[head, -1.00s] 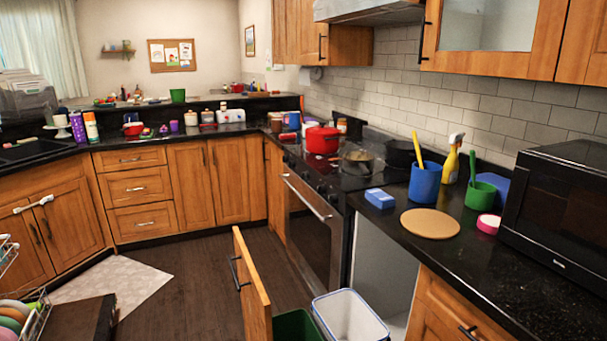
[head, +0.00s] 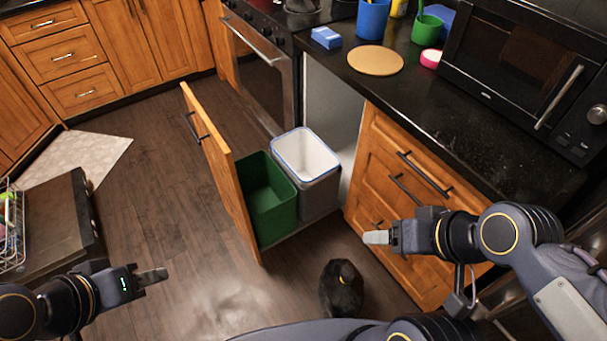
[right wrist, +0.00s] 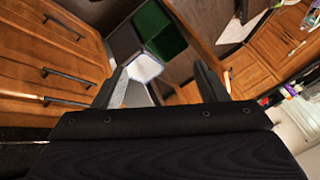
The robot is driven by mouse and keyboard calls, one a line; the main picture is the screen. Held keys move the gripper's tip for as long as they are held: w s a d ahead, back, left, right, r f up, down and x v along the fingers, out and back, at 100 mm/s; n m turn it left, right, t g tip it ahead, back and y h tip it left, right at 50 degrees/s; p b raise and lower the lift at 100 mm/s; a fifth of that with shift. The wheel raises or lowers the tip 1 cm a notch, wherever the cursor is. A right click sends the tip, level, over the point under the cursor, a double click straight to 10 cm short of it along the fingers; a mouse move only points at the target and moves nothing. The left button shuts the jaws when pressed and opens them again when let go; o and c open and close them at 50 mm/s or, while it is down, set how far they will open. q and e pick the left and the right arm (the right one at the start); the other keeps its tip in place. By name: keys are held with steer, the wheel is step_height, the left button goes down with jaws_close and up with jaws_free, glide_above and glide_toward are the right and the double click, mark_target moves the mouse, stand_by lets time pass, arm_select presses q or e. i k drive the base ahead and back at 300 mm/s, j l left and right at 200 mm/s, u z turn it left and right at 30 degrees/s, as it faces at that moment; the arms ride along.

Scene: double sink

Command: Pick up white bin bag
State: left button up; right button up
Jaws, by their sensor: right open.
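The white bin bag (head: 305,156) lines a grey bin (head: 318,195) in the pulled-out drawer, its blue-edged rim around the top. In the right wrist view a white shape with a blue edge, seemingly the bag (right wrist: 144,68), shows between the fingers. My right gripper (head: 376,238) is open and empty, to the right of and nearer than the bin, apart from it. My left gripper (head: 152,277) is over the floor at the lower left, away from the bins; its fingers overlap in view, so its opening is unclear.
A green bin (head: 268,200) stands left of the grey one, behind the wooden drawer front (head: 222,175). A dark tied bag (head: 342,288) sits on the floor nearby. The counter (head: 440,125) and closed drawers (head: 400,190) border the right.

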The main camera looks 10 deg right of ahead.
mark_target(306, 158)
steer(key=i+j+u, duration=0.1)
steer(key=i+j, duration=0.45)
steer(key=i+j+u, duration=0.1)
steer(key=i+j, duration=0.4)
steer(key=i, duration=0.1)
